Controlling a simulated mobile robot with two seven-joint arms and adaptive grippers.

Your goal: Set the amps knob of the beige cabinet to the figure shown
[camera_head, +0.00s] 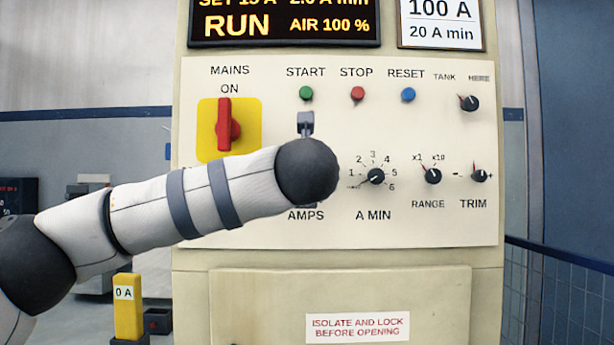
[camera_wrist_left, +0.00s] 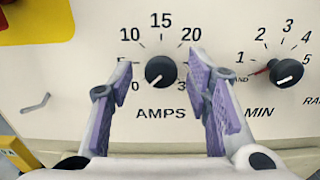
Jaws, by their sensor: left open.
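The beige cabinet (camera_head: 340,258) fills the middle of the head view. Its amps knob (camera_wrist_left: 160,71), round and black, faces me in the left wrist view. Its pale mark appears to point lower left, near 0. The scale shows 0, 5, 10, 15, 20 and a partly hidden figure starting with 3. My left gripper (camera_wrist_left: 162,84) is open, with one purple-padded finger on each side of the knob and gaps between. In the head view my arm hides this knob. The display (camera_head: 285,22) reads "SET 15 A", cut off at the top, and "RUN". My right gripper is not in view.
The A MIN knob (camera_head: 376,176) is just right of my wrist, with range (camera_head: 433,176) and trim (camera_head: 479,176) knobs beyond. A red mains switch (camera_head: 228,126) and start, stop and reset buttons sit above. A yellow post (camera_head: 128,305) marked "0 A" stands lower left.

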